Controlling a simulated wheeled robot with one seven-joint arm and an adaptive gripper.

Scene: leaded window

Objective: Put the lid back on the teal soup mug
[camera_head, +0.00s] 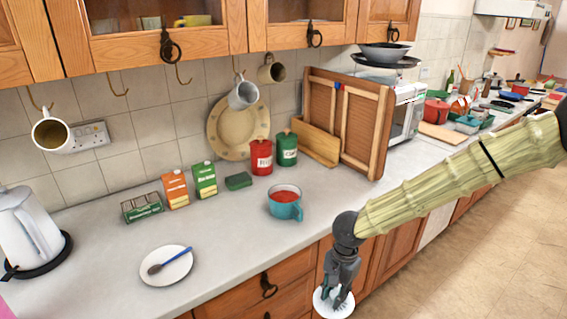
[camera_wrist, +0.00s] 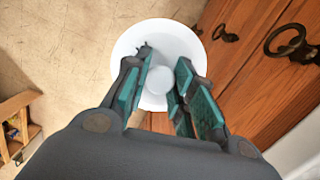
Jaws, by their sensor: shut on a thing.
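The teal soup mug (camera_head: 287,211) stands upright and open on the counter, with red soup inside and its handle toward the front right. My gripper (camera_head: 338,296) is to the right of and below the mug in the head view, out in front of the cabinet doors. It is shut on the white round lid (camera_head: 323,306). In the wrist view the lid (camera_wrist: 173,34) shows below my gripper (camera_wrist: 166,68), with its round knob between the two teal-padded fingers. The lid is clear of the counter. The mug is not in the wrist view.
A white plate (camera_head: 180,272) with a blue-handled spoon lies left on the counter (camera_head: 231,240). A kettle (camera_head: 25,225) stands far left. Red (camera_head: 261,158) and green (camera_head: 286,149) canisters stand behind the mug. Cabinet doors with ring handles (camera_wrist: 288,42) are close beside the lid.

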